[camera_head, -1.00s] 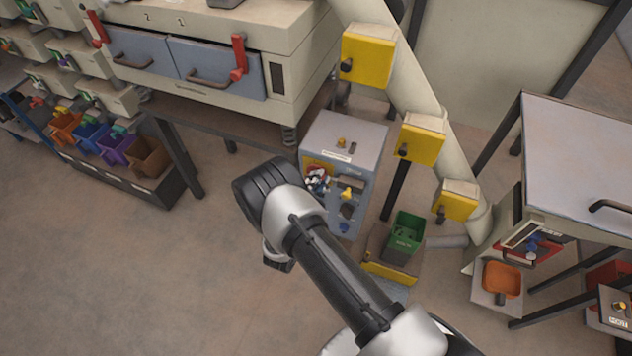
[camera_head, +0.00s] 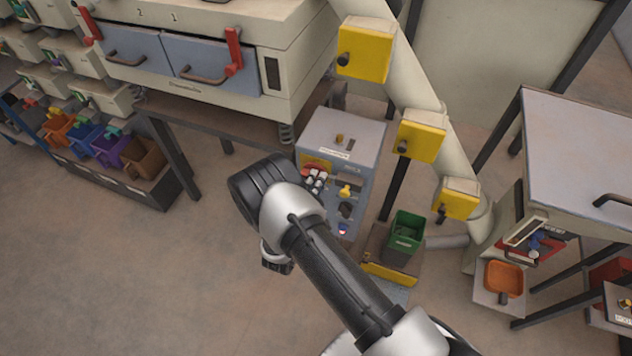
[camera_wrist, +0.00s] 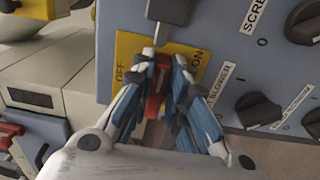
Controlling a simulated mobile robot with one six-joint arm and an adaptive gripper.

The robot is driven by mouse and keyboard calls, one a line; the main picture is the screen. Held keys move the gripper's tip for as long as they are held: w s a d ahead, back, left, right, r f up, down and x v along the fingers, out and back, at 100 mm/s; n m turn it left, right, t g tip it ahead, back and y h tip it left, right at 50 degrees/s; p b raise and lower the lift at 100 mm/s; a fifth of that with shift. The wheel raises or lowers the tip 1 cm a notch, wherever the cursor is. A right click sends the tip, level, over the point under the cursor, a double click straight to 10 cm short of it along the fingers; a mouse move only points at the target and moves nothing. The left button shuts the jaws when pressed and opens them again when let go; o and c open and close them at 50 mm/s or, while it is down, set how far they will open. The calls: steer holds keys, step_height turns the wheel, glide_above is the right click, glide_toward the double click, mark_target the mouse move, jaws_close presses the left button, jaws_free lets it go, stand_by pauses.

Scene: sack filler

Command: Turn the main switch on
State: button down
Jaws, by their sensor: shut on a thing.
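The main switch is a red handle (camera_wrist: 154,98) on a yellow plate (camera_wrist: 130,47) marked OFF on the left and ON on the right, seen in the wrist view. My gripper (camera_wrist: 163,60) is shut on the red handle, with a finger on each side. The fingers hide part of the handle and plate, so its exact setting is hard to read. In the head view my gripper (camera_head: 316,181) is at the front of the grey control cabinet (camera_head: 345,133), and the yellow plate is mostly covered.
Black knobs (camera_wrist: 257,110) sit right of the switch, one labelled BLOWER. A grey block (camera_wrist: 170,10) with a thin metal rod is just above my fingertips. A green bin (camera_head: 405,232) stands right of the cabinet; an oven (camera_head: 215,65) is behind left. Floor at left is clear.

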stand_by(0.4)
steer(key=c, duration=1.6)
jaws_free()
steer(key=shift+o, duration=0.2)
steer(key=v, duration=1.2)
